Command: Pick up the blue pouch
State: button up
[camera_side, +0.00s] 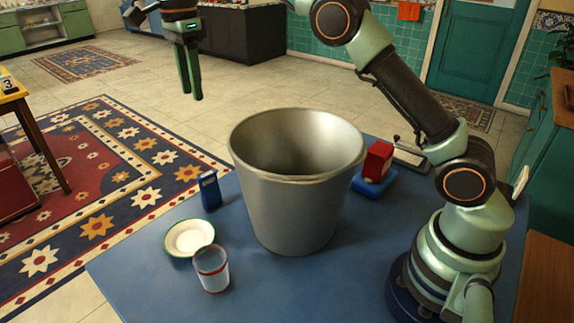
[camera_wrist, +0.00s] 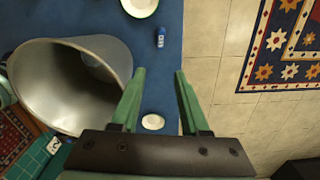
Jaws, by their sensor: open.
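The blue pouch (camera_side: 209,190) stands upright on the blue table near its far left edge, beside the metal bucket. In the wrist view the pouch (camera_wrist: 161,37) is small, beyond my fingertips and between the bucket and the table edge. My gripper (camera_side: 190,97) hangs in the air, fingers pointing down, well above the table and up-left of the bucket in the side view. In the wrist view my gripper (camera_wrist: 159,71) is open, with nothing between its green fingers.
The large metal bucket (camera_side: 290,210) fills the table's middle. A green-rimmed plate (camera_side: 189,238) and a red-rimmed glass (camera_side: 211,270) stand in front of the pouch. A red box (camera_side: 378,162) is right of the bucket. A white dish (camera_wrist: 153,121) shows in the wrist view.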

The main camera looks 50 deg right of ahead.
aim_at(207, 174)
notch_tip(207, 174, down, 20)
jog(key=shift+r, duration=0.25)
jog(key=shift+w+f, duration=0.1)
jog(key=shift+f, duration=2.7)
grip_shut()
